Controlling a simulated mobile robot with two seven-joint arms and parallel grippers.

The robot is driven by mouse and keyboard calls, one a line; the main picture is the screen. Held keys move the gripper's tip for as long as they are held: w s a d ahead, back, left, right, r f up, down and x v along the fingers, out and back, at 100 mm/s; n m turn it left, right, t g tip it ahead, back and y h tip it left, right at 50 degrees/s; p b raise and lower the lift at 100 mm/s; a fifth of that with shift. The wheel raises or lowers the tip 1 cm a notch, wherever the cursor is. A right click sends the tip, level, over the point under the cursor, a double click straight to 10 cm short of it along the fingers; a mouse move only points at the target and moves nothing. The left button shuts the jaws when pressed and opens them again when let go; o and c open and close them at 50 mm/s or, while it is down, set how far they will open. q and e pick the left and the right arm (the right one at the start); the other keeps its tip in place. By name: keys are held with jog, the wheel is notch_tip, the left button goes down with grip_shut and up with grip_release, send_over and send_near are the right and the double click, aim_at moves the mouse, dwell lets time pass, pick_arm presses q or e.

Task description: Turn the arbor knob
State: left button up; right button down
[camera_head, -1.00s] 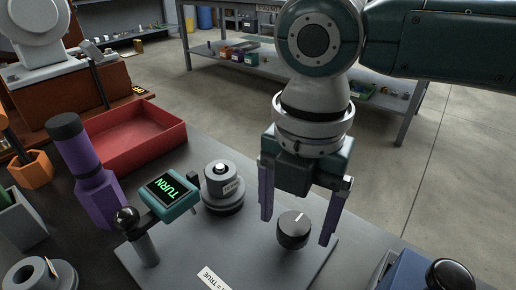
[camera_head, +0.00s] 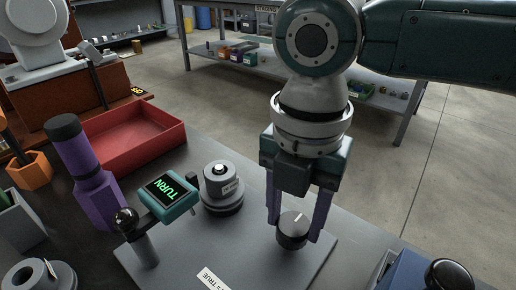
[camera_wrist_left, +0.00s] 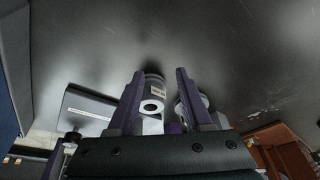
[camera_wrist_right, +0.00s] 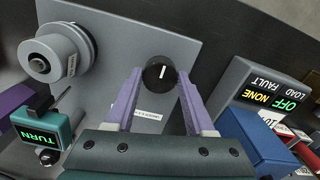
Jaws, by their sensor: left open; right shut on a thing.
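The arbor knob (camera_head: 291,232) is a round black knob with a white line on its face, standing on a grey plate (camera_head: 245,262). My right gripper (camera_head: 293,228) points down with its purple fingers on either side of the knob, shut on it. In the right wrist view the knob (camera_wrist_right: 159,73) sits between the fingertips (camera_wrist_right: 160,74). A teal display (camera_head: 169,195) on the plate's left reads TURN. My left gripper (camera_wrist_left: 160,73) shows only in its own wrist view, its fingers apart, with a grey cylinder (camera_wrist_left: 153,92) seen between them.
A stepped grey cylinder (camera_head: 221,188) stands on the plate left of the knob. A red tray (camera_head: 128,138) and a purple fixture (camera_head: 92,178) stand further left. A blue box (camera_head: 412,274) is at the lower right. A panel reading OFF (camera_wrist_right: 290,102) shows in the right wrist view.

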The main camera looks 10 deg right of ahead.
pick_arm(q)
jog(key=shift+d+r+p, duration=0.1)
jog(key=shift+r+p, duration=0.75)
pick_arm(e)
jog(key=shift+r+m, duration=0.15)
jog(key=shift+m, duration=0.35)
jog(key=m+p, duration=0.8)
jog(key=m, duration=0.1)
jog(key=shift+s+m, duration=0.1)
jog(key=shift+m, duration=0.2)
jog(key=m+p, duration=0.2)
jog(key=m, duration=0.3)
jog(key=m+p, duration=0.1)
jog(key=m, duration=0.3)
jog(key=shift+m, duration=0.4)
jog(key=m+p, duration=0.1)
jog(key=m, duration=0.3)
jog(key=shift+m, duration=0.3)
jog(key=m, duration=0.5)
jog(key=shift+a+p, duration=0.1)
jog(key=shift+p, duration=0.2)
pick_arm(q)
notch_tip(320, 180, up, 13)
pick_arm(e)
jog(key=shift+m, duration=2.4)
pick_arm(q)
jog(key=shift+f, duration=0.1)
